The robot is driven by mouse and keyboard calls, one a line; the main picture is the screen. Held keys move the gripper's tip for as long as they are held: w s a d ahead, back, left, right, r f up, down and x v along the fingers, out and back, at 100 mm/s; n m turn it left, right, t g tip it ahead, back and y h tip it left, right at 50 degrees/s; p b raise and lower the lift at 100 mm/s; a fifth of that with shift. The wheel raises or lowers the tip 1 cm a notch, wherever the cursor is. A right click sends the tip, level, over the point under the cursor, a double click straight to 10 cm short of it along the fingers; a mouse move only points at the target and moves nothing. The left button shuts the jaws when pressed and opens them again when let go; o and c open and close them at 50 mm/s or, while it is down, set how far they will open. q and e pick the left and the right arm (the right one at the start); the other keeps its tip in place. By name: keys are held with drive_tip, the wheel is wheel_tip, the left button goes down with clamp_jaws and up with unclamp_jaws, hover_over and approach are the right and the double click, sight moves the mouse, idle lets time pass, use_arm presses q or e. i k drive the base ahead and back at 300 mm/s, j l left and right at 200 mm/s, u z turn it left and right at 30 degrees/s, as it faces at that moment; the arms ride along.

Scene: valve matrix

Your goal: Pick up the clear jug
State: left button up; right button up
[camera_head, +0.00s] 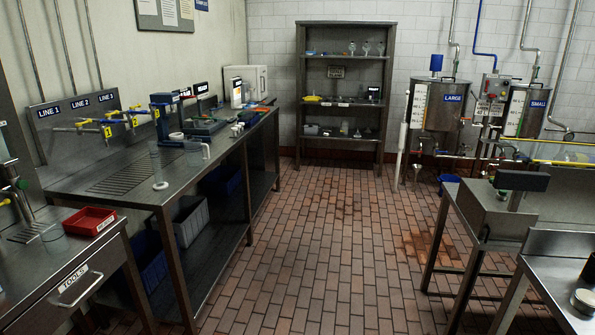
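Neither of my grippers is in view.
The steel bench (88,192) has valves marked LINE 1 to LINE 3 above it and bins on its lower shelf. A red tray (91,221) sits on the tools cabinet at near left. Steel tables (532,206) stand at right. The brick floor (310,230) between is clear.

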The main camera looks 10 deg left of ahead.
sight(193, 148)
drive_tip(key=i+l, duration=0.1)
drive_tip(key=i, duration=2.1)
drive_tip(key=j+u, duration=0.05)
drive_tip(key=j, duration=0.05)
